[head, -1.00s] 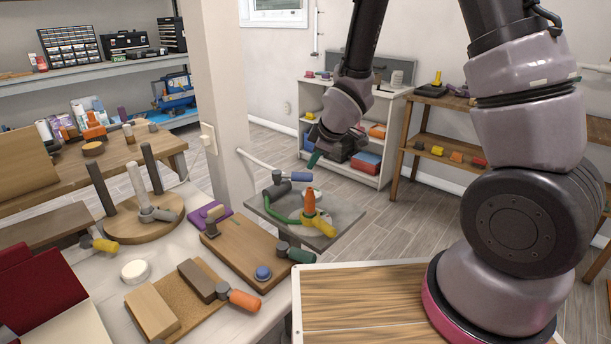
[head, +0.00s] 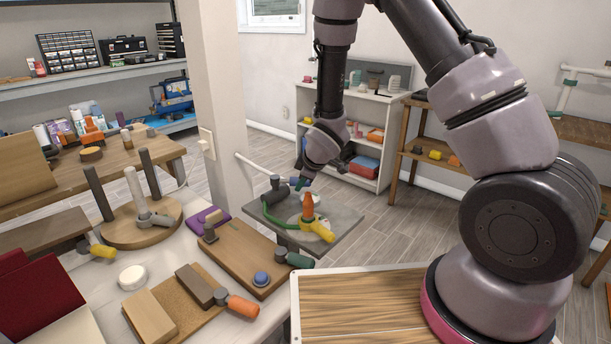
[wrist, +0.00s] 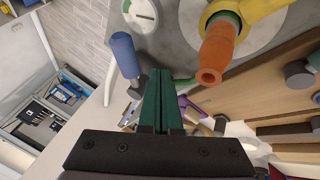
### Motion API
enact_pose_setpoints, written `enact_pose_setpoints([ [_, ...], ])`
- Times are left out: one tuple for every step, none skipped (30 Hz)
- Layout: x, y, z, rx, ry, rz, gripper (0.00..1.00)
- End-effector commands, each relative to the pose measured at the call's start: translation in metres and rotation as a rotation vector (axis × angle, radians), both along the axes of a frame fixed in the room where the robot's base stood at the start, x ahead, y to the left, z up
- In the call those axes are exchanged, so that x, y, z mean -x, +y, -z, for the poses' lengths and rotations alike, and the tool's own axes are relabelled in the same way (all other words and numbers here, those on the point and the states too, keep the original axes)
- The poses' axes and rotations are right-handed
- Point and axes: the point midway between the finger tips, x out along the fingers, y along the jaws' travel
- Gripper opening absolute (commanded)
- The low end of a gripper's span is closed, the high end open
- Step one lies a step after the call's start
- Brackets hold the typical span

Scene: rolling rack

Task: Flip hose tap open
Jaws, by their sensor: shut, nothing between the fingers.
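The hose tap has a blue lever handle, which shows clearly in the wrist view (wrist: 124,55). In the head view its grey body (head: 274,187) stands on a small grey shelf by the pillar, and my gripper partly covers the handle. A green hose (head: 273,216) curves beside it to an orange nozzle (head: 308,207) with a yellow grip (head: 319,231). My gripper (head: 300,185) is at the lever in the head view. Its dark green fingers (wrist: 161,78) are together and empty, beside the blue handle in the wrist view. Whether they touch it I cannot tell.
A pale pipe (head: 252,164) runs from the pillar (head: 215,95) to the shelf (head: 345,224). Open floor lies behind the shelf.

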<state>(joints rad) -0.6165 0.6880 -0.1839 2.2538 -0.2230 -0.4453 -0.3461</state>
Motion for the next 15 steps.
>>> enact_pose_setpoints([
  [-0.011, -0.003, 0.001, -0.001, -0.001, 0.005, 0.00],
  [-0.015, -0.004, 0.002, -0.001, -0.001, 0.005, 0.00],
  [-0.020, -0.005, 0.003, -0.001, -0.001, 0.005, 0.00],
  [-0.024, -0.005, 0.004, -0.001, -0.001, 0.003, 0.00],
  [-0.027, -0.006, 0.005, -0.001, -0.001, 0.002, 0.00],
  [-0.030, -0.006, 0.006, -0.001, 0.000, 0.002, 0.00],
  [-0.032, -0.006, 0.007, -0.001, 0.000, 0.002, 0.00],
  [-0.033, -0.007, 0.007, 0.000, -0.001, 0.001, 0.00],
  [-0.035, -0.007, 0.008, 0.000, -0.001, 0.001, 0.00],
  [-0.036, -0.007, 0.008, 0.000, -0.001, 0.001, 0.00],
  [-0.036, -0.007, 0.008, 0.000, -0.001, 0.001, 0.00],
  [-0.037, -0.007, 0.008, -0.001, 0.000, 0.002, 0.00],
  [-0.037, -0.007, 0.008, -0.001, 0.000, 0.002, 0.00],
  [-0.037, -0.007, 0.008, -0.001, 0.000, 0.002, 0.00],
  [-0.037, -0.007, 0.008, -0.001, 0.000, 0.002, 0.00],
])
